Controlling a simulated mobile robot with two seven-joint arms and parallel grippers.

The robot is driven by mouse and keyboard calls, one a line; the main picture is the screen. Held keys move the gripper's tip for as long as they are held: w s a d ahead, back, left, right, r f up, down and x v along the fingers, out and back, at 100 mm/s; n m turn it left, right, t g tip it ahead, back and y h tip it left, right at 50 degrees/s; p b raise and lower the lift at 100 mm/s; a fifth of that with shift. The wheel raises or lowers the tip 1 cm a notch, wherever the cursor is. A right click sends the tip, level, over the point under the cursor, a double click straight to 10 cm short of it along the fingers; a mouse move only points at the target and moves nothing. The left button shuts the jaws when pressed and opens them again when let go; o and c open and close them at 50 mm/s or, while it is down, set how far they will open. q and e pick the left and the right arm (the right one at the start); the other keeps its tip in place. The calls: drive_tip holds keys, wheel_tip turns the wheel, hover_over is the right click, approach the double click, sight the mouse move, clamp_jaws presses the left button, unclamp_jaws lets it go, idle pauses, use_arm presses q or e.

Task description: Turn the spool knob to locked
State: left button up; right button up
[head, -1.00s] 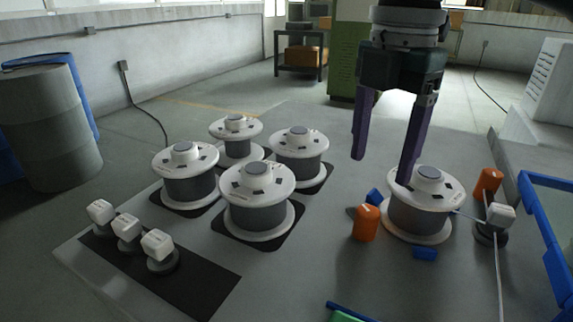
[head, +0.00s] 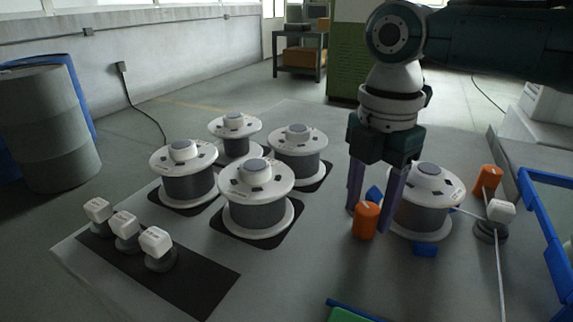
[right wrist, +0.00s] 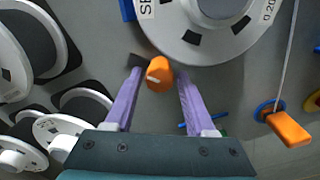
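The orange spool knob (head: 366,222) stands upright just left of the grey-wound spool (head: 420,215) at the right of the table. My right gripper (head: 370,208) is open, its two purple fingers pointing down behind and around the knob's upper end. In the right wrist view the knob (right wrist: 159,73) shows between the two spread fingertips (right wrist: 160,72), with a gap on each side and a pale mark on its face. I cannot tell whether the fingers are down at its height. My left gripper is not in view.
A second orange knob (head: 487,182) and a white block on a round base (head: 499,212) stand right of the spool. Blue chocks sit around the spool. Several spools on black pads (head: 292,235) fill the middle. A blue rail (head: 548,222) edges the right.

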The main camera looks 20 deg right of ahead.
clamp_jaws()
drive_tip(key=shift+r, duration=0.1)
